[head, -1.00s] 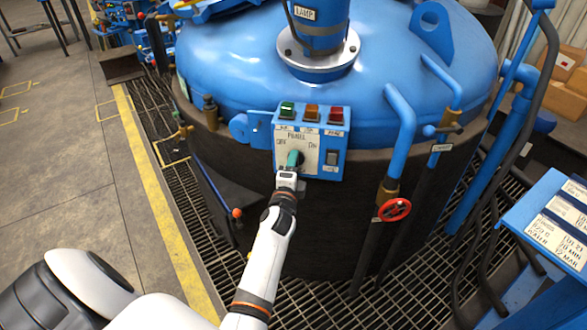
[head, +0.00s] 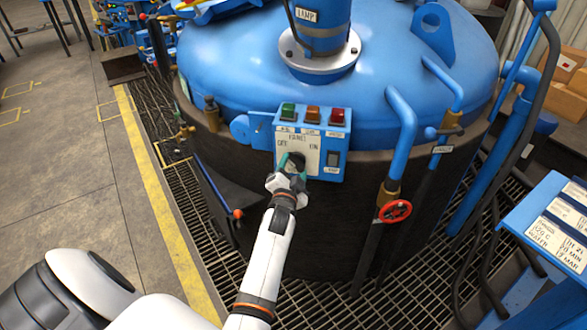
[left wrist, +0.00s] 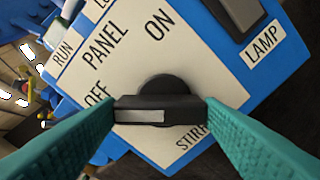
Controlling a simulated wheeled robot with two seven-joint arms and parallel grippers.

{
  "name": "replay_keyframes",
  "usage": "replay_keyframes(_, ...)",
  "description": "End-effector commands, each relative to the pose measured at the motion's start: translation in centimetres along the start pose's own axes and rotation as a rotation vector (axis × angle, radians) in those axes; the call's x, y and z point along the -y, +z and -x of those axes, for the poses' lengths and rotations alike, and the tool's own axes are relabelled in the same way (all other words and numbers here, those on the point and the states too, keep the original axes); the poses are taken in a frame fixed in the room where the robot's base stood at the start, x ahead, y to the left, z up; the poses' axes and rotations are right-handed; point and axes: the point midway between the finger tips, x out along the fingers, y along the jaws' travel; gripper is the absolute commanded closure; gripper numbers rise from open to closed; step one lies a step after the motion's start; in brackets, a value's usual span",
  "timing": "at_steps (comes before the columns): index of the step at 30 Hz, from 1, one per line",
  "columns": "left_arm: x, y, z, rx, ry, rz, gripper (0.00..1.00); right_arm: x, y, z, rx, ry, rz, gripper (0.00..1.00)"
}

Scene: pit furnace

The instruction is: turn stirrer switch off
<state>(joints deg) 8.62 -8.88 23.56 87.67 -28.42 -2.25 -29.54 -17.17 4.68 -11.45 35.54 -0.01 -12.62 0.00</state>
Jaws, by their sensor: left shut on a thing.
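The stirrer switch is a black rotary knob (head: 298,158) on the pale plate of the blue control box (head: 342,150). In the left wrist view the knob (left wrist: 184,110) has a raised bar with a light mark on its left half, and the mark points left, towards the OFF label. ON is printed above the knob, and the STIRRER label below it is partly hidden. My left gripper (head: 293,165) is shut on the knob. In the left wrist view its teal fingers (left wrist: 161,110) touch both ends of the bar. My right gripper is not in view.
Green (head: 288,112), amber (head: 313,115) and red (head: 336,117) lamps top the box. A dark LAMP rocker switch (head: 333,158) sits right of the knob. A red valve wheel (head: 395,211) and blue pipes stand to the right, and a blue lectern (head: 545,205) at far right.

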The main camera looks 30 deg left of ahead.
Motion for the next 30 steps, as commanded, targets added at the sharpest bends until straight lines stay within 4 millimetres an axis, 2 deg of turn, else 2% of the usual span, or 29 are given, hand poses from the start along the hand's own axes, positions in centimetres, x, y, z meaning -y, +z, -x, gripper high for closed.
replay_keyframes(18, -0.2, 0.21, -0.11, 0.004, 0.004, 0.045, 0.62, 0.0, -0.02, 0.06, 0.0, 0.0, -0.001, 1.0)
replay_keyframes(19, -0.2, 0.21, -0.11, 0.004, 0.004, 0.045, 0.36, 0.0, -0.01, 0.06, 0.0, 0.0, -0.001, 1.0)
replay_keyframes(22, -0.18, 0.18, -0.1, 0.004, 0.004, 0.044, 0.2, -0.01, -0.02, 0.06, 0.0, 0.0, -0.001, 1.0)
replay_keyframes(23, -0.16, 0.16, -0.09, 0.003, 0.003, 0.043, 0.17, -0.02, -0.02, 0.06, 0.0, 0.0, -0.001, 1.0)
replay_keyframes(30, -0.07, 0.07, -0.04, 0.002, 0.001, 0.041, 0.17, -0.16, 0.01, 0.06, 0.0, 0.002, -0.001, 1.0)
